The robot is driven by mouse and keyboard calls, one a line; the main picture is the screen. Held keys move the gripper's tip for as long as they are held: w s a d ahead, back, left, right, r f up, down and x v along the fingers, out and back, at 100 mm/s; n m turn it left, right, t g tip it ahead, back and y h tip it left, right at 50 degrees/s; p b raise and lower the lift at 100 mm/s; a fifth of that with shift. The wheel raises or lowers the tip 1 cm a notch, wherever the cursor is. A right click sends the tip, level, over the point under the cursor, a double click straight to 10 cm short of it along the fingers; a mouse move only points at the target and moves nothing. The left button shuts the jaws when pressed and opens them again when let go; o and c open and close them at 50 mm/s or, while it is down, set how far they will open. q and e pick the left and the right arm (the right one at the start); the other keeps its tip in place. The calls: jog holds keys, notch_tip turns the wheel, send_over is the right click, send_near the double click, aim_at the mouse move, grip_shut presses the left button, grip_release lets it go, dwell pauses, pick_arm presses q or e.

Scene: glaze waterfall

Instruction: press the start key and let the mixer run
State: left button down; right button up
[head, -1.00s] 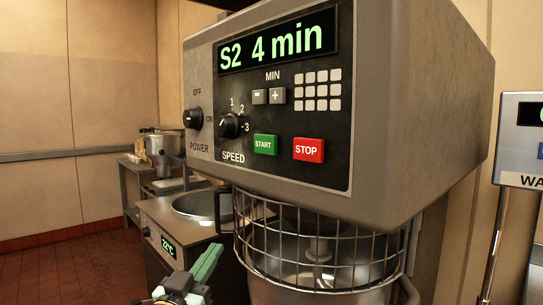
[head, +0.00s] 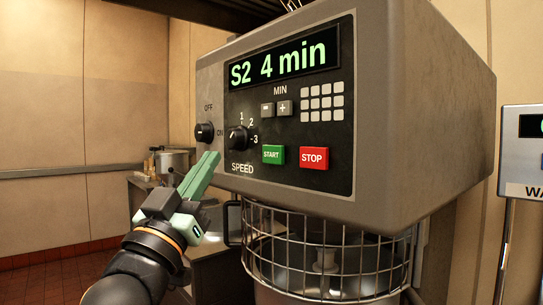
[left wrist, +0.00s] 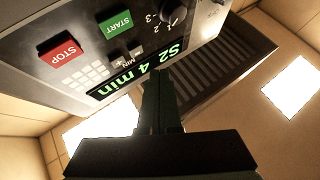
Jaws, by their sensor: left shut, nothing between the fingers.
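The mixer's control panel (head: 290,110) faces me with a lit display (head: 284,66) reading "S2 4 min". The green start key (head: 273,155) is on the lower part of the panel, left of the red stop key (head: 314,158). Start also shows in the left wrist view (left wrist: 115,25), upside down. My left gripper (head: 208,162) is shut and empty, its green fingers pointing up just below the power knob (head: 204,132), left of the start key. I cannot tell whether it touches the panel. My right gripper is not in view.
The speed knob (head: 238,138) and the minus and plus keys (head: 275,108) sit near the start key. A wire guard (head: 330,250) surrounds the bowl below. Another display unit (head: 522,150) stands at the right. A counter with a metal pot (head: 172,163) is at the back left.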

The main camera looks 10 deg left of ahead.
pick_arm(q)
send_near(265, 145)
notch_tip(265, 145, up, 3)
jog(key=w, duration=0.2)
jog(key=shift+w+d, duration=0.2)
jog(key=shift+w, duration=0.05)
dwell(1.1)
dwell(0.8)
jog(key=shift+w, duration=0.1)
jog(key=shift+w+d, duration=0.2)
